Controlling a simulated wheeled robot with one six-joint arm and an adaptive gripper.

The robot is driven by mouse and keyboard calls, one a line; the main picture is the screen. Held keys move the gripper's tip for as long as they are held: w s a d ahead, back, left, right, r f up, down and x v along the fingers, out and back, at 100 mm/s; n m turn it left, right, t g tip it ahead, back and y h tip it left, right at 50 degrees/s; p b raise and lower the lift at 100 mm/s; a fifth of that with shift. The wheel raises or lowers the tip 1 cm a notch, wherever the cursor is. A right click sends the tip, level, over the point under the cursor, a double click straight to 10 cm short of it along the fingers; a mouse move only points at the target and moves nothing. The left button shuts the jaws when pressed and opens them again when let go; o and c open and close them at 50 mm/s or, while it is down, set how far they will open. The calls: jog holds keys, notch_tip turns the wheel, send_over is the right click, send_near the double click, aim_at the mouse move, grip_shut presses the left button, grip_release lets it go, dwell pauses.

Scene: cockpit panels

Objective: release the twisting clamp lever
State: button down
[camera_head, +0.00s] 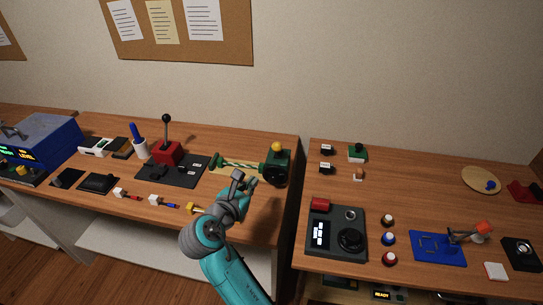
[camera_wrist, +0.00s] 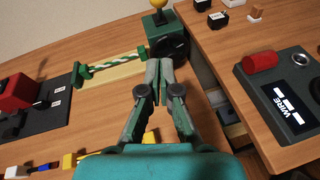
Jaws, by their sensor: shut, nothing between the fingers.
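My gripper (camera_head: 243,178) is shut and empty, just left of a green box (camera_head: 277,159) with a yellow ball on top and a black round wheel on its side. In the wrist view the fingertips (camera_wrist: 158,64) are together and overlap the lower left of the black wheel (camera_wrist: 173,49); I cannot tell if they touch. A green-and-white twisted bar (camera_head: 239,164) lies along a pale board left of the box, between green end posts. At the far right a blue plate (camera_head: 437,248) carries a lever with an orange end (camera_head: 483,227). No label shows which is the clamp lever.
A red box with a black-knobbed stick (camera_head: 167,151) stands on a dark plate to the left. Small connectors (camera_head: 163,201) lie along the front edge. A gap separates the two desks; a dark control panel (camera_head: 337,232) is on the right desk.

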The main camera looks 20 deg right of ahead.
jog(key=shift+d, duration=0.1)
send_near(275, 152)
jog(key=f+x, duration=0.1)
jog(key=x, duration=0.5)
jog(key=shift+w+d+r, duration=0.1)
jog(key=shift+w+r, duration=0.05)
jog(key=shift+r, duration=0.05)
jog(key=shift+w+r, duration=0.1)
dwell(0.6)
